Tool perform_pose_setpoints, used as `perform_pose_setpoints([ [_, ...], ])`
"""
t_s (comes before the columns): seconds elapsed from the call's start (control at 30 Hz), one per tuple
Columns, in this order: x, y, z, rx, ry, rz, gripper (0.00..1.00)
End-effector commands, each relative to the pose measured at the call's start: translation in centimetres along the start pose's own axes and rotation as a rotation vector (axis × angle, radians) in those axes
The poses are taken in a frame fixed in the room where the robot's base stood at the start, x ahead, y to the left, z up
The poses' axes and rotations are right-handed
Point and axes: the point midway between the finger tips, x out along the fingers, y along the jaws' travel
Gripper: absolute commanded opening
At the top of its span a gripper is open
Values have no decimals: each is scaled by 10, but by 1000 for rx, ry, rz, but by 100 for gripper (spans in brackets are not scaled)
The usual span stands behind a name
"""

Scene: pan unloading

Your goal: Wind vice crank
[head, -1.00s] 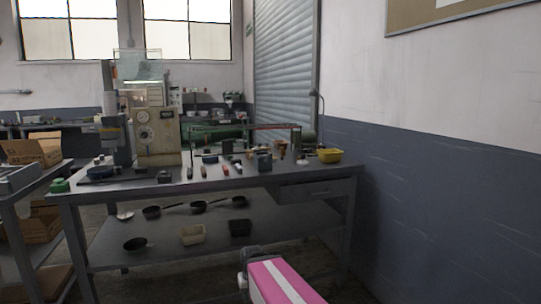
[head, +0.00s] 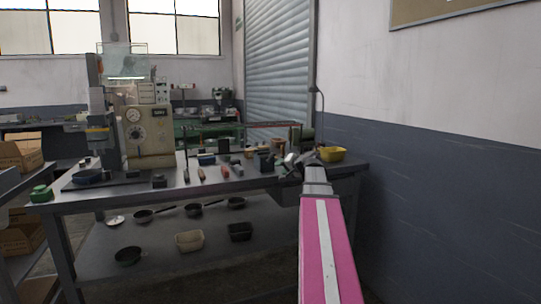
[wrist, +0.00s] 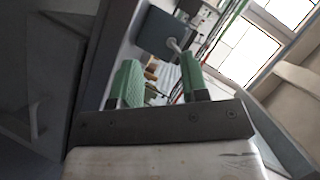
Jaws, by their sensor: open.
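I cannot make out the vice or its crank with certainty. A small dark block (head: 265,161) on the workbench, just left of my gripper, may be the vice. My gripper (head: 292,160) shows in the head view at the end of my pink arm, over or in front of the bench's right part. In the wrist view my gripper (wrist: 158,82) is open, its two green fingers apart. A dark grey block (wrist: 163,34) with a pale rod-like part lies beyond the fingertips; I cannot tell what it is. Nothing is visibly held.
The workbench (head: 115,197) carries a beige machine (head: 150,138) at left, several small tools in the middle and a yellow bin (head: 332,154) at right. Pans and tubs sit on its lower shelf. A wall stands close on the right.

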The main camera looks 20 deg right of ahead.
Motion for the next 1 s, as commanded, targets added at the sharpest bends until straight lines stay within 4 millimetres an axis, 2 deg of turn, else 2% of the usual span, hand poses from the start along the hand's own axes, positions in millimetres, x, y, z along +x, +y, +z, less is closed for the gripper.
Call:
perform_pose_setpoints([
  [0.03,-9,-7,-21,6,34,-23,41],
  [0.1,-20,-14,-38,15,66,-49,41],
  [0.2,-28,-20,-51,23,92,-72,41],
  [0.33,-25,-22,-56,26,100,-80,41],
  [0.47,-8,-23,-57,26,98,-80,41],
  [0.8,51,-28,-63,26,97,-78,41],
  [1.0,72,-29,-64,25,98,-78,41],
])
